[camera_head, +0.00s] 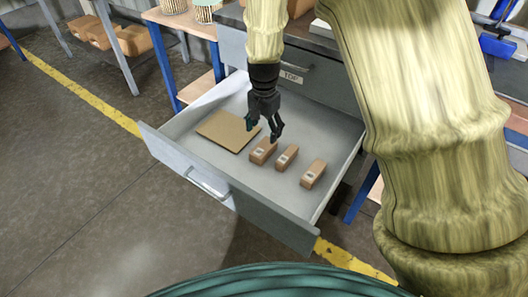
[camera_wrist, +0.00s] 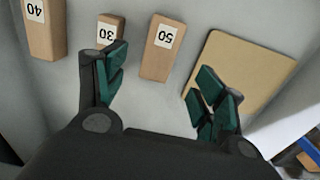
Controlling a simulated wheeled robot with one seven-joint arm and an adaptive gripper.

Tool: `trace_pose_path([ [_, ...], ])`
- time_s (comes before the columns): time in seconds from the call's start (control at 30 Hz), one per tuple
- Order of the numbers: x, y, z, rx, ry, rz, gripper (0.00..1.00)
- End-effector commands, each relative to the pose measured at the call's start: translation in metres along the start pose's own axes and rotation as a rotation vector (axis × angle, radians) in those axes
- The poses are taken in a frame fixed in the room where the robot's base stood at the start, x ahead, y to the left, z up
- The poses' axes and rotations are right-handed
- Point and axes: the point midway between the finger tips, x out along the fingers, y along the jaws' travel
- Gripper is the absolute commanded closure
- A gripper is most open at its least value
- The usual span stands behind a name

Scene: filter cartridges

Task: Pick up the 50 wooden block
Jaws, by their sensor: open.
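The 50 wooden block (camera_head: 263,151) lies in the open drawer, the nearest of three blocks to a flat brown board. In the wrist view, the 50 block (camera_wrist: 159,58) shows its white label, upside down, ahead of the gap between my fingers. My gripper (camera_head: 263,131) is open and empty above the drawer floor, just over the 50 block. Its green-padded fingers (camera_wrist: 162,85) are spread in the wrist view. The 30 block (camera_head: 287,157) is beside the 50 block, and the 40 block (camera_head: 313,173) is farther right.
The flat brown board (camera_head: 228,131) lies left of the blocks. The drawer's front wall (camera_head: 225,190) and sides enclose them. The cabinet face with a "TOP" label (camera_head: 291,77) stands behind. The drawer floor in front of the blocks is bare.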

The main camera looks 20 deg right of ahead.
Motion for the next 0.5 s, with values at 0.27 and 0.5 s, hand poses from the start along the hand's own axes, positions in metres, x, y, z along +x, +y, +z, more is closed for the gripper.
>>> trace_pose_path([
  [0.27,0.033,0.000,0.000,0.000,0.000,0.000,0.30],
  [0.5,0.052,0.002,0.002,0.001,-0.001,0.001,0.30],
])
